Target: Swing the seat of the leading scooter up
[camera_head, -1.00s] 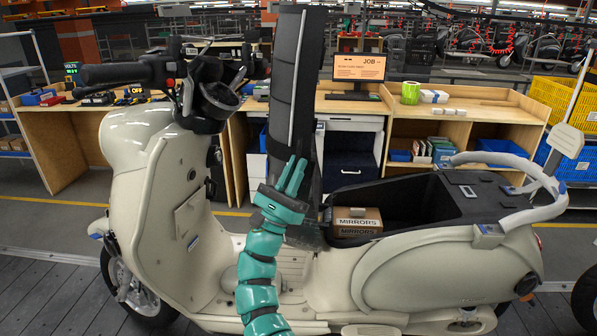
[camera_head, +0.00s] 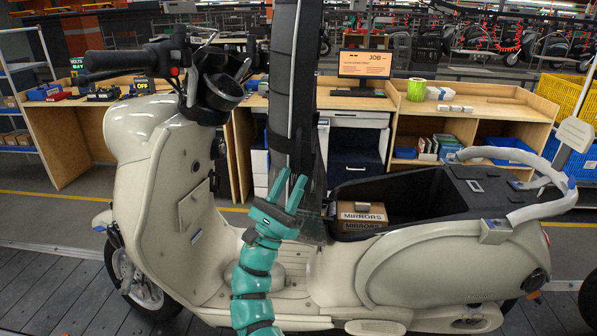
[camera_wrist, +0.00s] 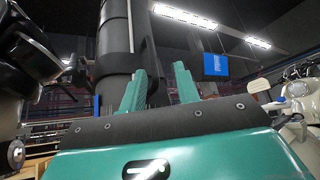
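The cream scooter (camera_head: 430,268) stands side-on, front to the left. Its long black seat (camera_head: 296,90) stands up on end at the front edge of the under-seat compartment and runs out of the top of the picture. The compartment is open, with a box marked MIRRORS (camera_head: 361,215) inside. My gripper (camera_head: 287,189) points upward in front of the seat's lower part, its two fingers apart with nothing visible between them. In the wrist view a tall dark form, apparently the seat (camera_wrist: 116,45), rises behind the fingers; I cannot tell whether they touch it.
The handlebar (camera_head: 135,62) and front shield are left of my gripper; the grab rail (camera_head: 535,200) is at the rear. A wooden workbench (camera_head: 480,100) with a monitor (camera_head: 365,66) and green cup stands behind. Slatted floor (camera_head: 55,290) lies at the front left.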

